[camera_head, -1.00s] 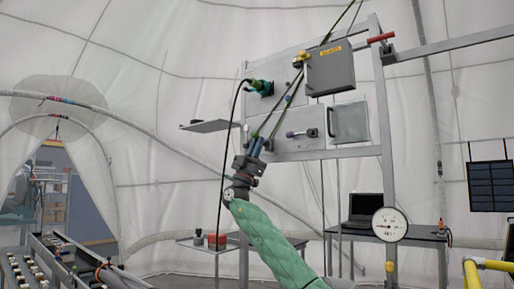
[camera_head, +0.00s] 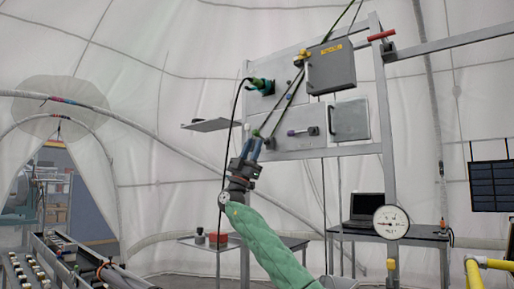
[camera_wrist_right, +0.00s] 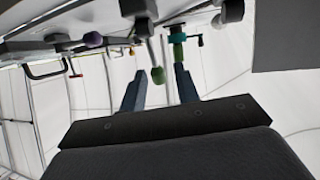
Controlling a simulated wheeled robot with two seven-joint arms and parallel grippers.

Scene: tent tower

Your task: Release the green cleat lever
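The green cleat lever shows in the right wrist view as a green knob (camera_wrist_right: 157,75) on a short grey arm. It lies in the gap between the fingertips as seen there; I see no contact. In the head view the green knob (camera_head: 256,133) is small, at the panel's lower left, just above my fingertips. My right gripper (camera_head: 251,146) points up at it with its two blue-grey fingers apart; the fingers also show in the wrist view (camera_wrist_right: 159,82). It is open and empty. My left gripper is not in view.
A purple-knobbed lever (camera_head: 292,133) sits right of the cleat. A green connector with a black cable (camera_head: 262,86) is above it. A grey box (camera_head: 331,68) and dark lines cross the panel. A small shelf (camera_head: 206,125) juts out left.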

